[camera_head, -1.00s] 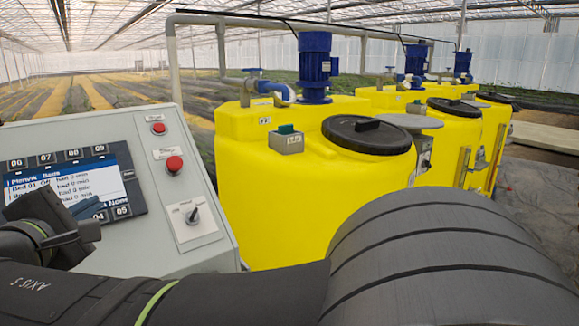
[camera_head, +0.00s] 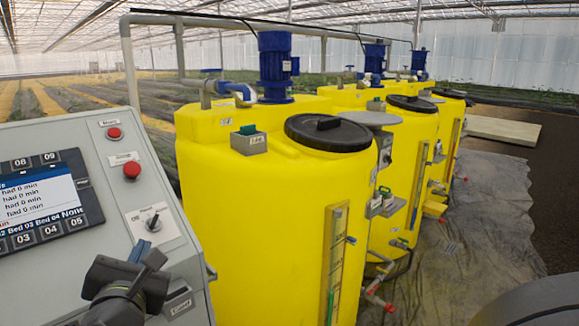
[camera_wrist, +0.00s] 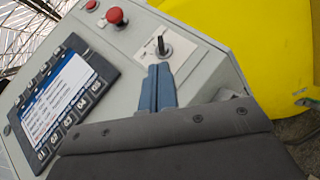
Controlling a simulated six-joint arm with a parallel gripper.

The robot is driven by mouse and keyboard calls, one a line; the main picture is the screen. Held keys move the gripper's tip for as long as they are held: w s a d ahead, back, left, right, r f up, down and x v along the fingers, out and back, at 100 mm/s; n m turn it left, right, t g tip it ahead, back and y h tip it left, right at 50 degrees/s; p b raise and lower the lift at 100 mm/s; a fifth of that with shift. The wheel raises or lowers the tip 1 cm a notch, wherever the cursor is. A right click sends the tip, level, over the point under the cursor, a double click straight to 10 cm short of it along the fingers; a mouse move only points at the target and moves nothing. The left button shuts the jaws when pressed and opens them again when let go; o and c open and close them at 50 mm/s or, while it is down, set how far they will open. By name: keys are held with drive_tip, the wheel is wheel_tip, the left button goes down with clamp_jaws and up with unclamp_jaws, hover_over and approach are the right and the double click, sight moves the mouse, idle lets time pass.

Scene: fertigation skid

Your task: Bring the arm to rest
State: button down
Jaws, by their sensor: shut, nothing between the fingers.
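My gripper (camera_head: 141,252) is in front of the lower right part of the grey control panel (camera_head: 188,262) in the head view. In the wrist view its blue-grey fingers (camera_wrist: 158,88) are together and empty. They point toward the black selector knob (camera_wrist: 161,46); I cannot tell whether they touch the panel. The knob (camera_head: 153,222) also shows in the head view, just above the fingers. The panel's screen (camera_head: 38,203) is lit with lines of text, with two red buttons (camera_head: 132,170) to its upper right.
Several yellow tanks (camera_head: 270,215) with black lids and blue motors stand in a row right of the panel. Small valves and pipes (camera_head: 380,300) stick out low beside them. Grey sheeting (camera_head: 455,245) covers open floor at the right. A pipe frame (camera_head: 132,65) rises behind.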

drive_tip(key=shift+x, duration=3.1)
